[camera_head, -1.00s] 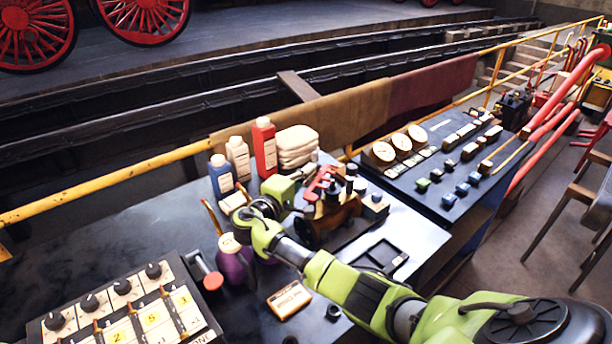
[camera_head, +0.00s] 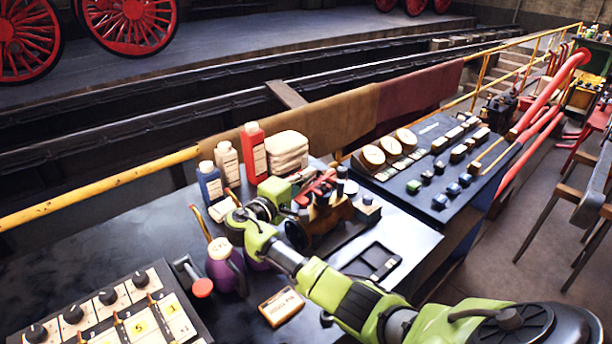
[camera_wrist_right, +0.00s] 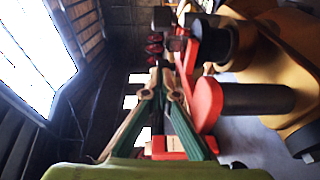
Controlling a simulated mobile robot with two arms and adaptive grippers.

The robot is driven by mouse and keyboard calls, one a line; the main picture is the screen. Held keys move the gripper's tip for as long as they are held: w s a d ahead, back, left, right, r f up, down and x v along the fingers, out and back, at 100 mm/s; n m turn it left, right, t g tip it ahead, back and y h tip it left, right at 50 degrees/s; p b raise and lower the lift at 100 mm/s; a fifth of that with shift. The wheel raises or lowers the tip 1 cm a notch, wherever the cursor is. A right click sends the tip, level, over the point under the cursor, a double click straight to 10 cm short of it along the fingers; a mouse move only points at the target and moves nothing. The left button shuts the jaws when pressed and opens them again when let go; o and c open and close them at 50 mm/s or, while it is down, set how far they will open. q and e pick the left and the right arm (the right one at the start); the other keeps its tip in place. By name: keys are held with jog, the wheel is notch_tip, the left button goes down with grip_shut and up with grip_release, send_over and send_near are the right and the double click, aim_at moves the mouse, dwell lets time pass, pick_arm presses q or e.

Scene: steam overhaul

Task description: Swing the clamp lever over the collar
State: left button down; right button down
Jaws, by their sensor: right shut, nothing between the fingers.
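A brass valve-like fitting (camera_head: 330,217) with red parts (camera_head: 318,188) on top stands on the dark bench. In the right wrist view, its brass body (camera_wrist_right: 265,45) fills the upper right, with a red round-ended part (camera_wrist_right: 207,104) and a dark cylinder (camera_wrist_right: 255,98) beside it. I cannot tell for sure which red part is the clamp lever or where the collar is. My right gripper (camera_wrist_right: 166,82) is shut and empty, its fingers just left of the red parts in that view. Whether it touches them is unclear. My left gripper is not in view.
Blue (camera_head: 210,182), white (camera_head: 227,163) and red (camera_head: 254,155) bottles and folded cloths (camera_head: 287,152) stand behind. A gauge panel (camera_head: 425,180) is at right.

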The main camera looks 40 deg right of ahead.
jog(key=shift+d+r, duration=0.2)
